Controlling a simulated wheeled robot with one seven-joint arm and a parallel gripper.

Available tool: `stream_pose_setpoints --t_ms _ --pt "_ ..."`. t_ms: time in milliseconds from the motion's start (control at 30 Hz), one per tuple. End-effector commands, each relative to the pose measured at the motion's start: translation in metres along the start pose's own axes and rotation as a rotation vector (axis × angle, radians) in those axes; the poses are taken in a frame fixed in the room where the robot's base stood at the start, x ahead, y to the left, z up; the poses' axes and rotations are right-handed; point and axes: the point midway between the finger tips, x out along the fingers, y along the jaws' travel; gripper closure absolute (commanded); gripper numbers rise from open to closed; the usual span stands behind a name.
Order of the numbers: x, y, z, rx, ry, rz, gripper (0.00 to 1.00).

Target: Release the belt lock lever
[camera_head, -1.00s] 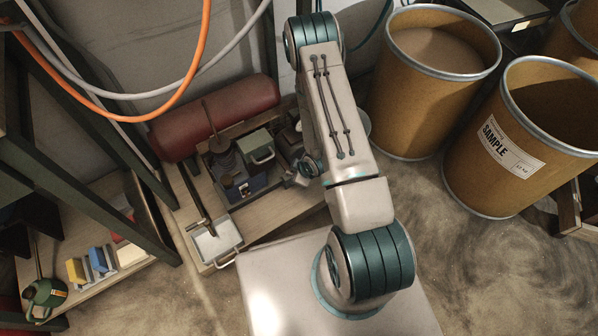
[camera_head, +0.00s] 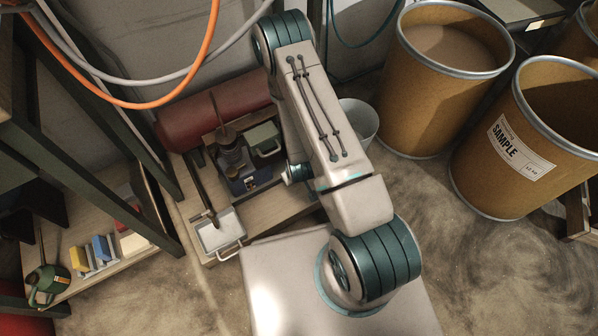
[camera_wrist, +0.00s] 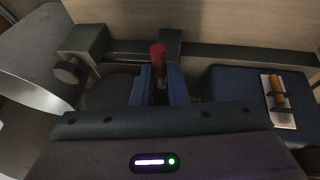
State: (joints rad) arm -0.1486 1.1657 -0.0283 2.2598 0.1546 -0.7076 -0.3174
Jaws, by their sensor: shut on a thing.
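A lever with a red grip (camera_wrist: 157,56) stands up between the two blue fingers of my gripper (camera_wrist: 160,88) in the wrist view. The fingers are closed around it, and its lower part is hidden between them. A second, orange handle (camera_wrist: 278,92) sits on a pale plate on a blue block at the right of that view. In the head view, a small winding machine with a dark blue base (camera_head: 250,181) stands on the low bench to the left of my arm. My gripper is hidden behind my arm there.
A metal tray (camera_head: 237,254) is at the bench's front. A red cylinder (camera_head: 185,122) lies behind the machine. Brown drums (camera_head: 425,115) and a pale bucket (camera_head: 357,118) stand to the right. A dark frame (camera_head: 105,125) and orange hose (camera_head: 180,88) are at the left.

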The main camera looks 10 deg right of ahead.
Motion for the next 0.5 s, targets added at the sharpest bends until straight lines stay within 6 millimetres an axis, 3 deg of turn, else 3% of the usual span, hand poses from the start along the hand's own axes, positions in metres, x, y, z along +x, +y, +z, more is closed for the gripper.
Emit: stream_pose_setpoints --t_ms 433,467,500 --pt "0.0003 -0.0015 -0.0013 0.009 0.000 0.002 1.00" --pt "0.0003 -0.0015 -0.0013 0.009 0.000 0.002 0.84" --pt "0.0003 -0.0015 -0.0013 0.009 0.000 0.002 0.78"
